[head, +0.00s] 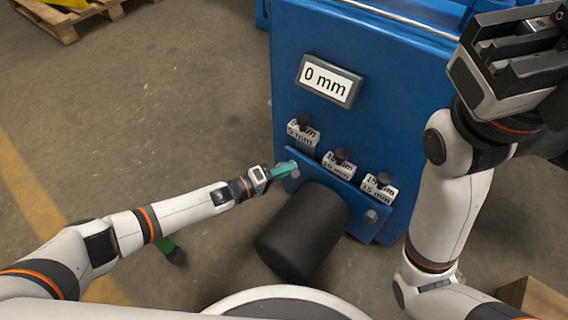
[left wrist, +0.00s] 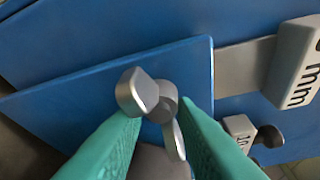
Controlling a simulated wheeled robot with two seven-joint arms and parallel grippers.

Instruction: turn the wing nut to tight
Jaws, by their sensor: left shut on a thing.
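The wing nut (left wrist: 138,92) is silver-grey and sits at the left edge of a blue plate (left wrist: 180,75). In the left wrist view one wing points up-left and the other down-right. My left gripper (head: 286,170) has teal fingers and is shut on the wing nut, with a finger on each side of it. The fingers partly hide the wing nut in the head view. My right gripper (head: 512,60) is raised at the upper right, away from the plate; its jaw opening is unclear.
A display (head: 330,81) on the blue cabinet (head: 385,75) reads "0 mm". Several labelled blocks with black knobs, such as the 15 mm one (head: 380,187), line the plate's top. A black cylinder (head: 303,232) juts out below. A grey bolt head (head: 371,215) is at the plate's right.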

